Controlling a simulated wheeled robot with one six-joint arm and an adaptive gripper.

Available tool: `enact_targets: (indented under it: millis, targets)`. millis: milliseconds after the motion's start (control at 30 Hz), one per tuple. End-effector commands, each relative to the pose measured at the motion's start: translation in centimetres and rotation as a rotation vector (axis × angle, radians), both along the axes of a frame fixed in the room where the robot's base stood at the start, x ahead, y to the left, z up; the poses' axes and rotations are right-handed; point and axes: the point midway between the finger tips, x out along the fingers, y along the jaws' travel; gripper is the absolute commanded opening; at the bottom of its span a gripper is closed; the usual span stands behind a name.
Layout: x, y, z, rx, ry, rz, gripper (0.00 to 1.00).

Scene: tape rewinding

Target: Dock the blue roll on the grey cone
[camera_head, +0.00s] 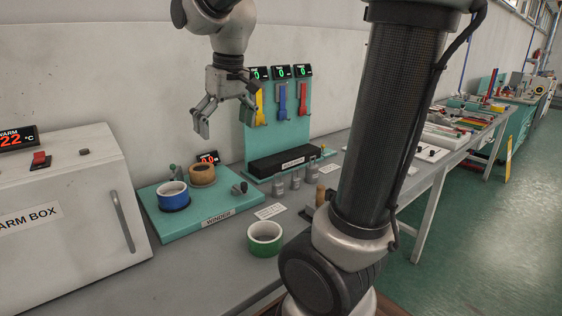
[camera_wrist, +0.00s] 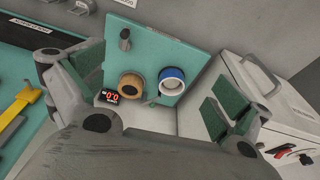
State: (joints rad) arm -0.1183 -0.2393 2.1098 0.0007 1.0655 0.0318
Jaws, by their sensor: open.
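The blue roll (camera_head: 173,203) stands on the left part of the teal winder (camera_head: 216,232), beside a brown roll (camera_head: 202,180). In the wrist view the blue roll (camera_wrist: 172,73) is right of the brown roll (camera_wrist: 131,93). Several small grey pegs (camera_head: 295,183) stand on the bench right of the winder; I cannot tell for sure which is the grey cone. My gripper (camera_head: 226,121) is open and empty, above and behind the rolls, with its fingers pointing down. Both padded fingers (camera_wrist: 153,92) show wide apart in the wrist view.
A green roll (camera_head: 265,246) lies on the bench in front of the winder. The warm box (camera_head: 75,215) stands close on the left. Behind is a teal rack (camera_head: 250,140) with yellow, blue and red hanging items. My arm's column hides part of the bench on the right.

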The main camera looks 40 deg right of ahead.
Motion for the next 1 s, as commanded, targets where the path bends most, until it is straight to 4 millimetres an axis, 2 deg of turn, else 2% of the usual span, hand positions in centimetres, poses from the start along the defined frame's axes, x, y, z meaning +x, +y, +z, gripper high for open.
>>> enact_targets:
  millis: [33,100,200,333,500,1000]
  targets:
    - [-3.1,-1.1,0.1,0.003,-0.033,-0.017,1.0]
    - [-6.9,-2.2,-0.5,0.004,-0.07,-0.037,1.0]
    - [-11.3,-3.3,-1.9,0.005,-0.115,-0.061,1.0]
    - [-14.8,-4.0,-3.6,0.004,-0.153,-0.082,1.0]
    - [-16.4,-4.3,-4.6,0.003,-0.171,-0.091,1.0]
    - [-16.4,-4.3,-4.6,0.003,-0.17,-0.091,1.0]
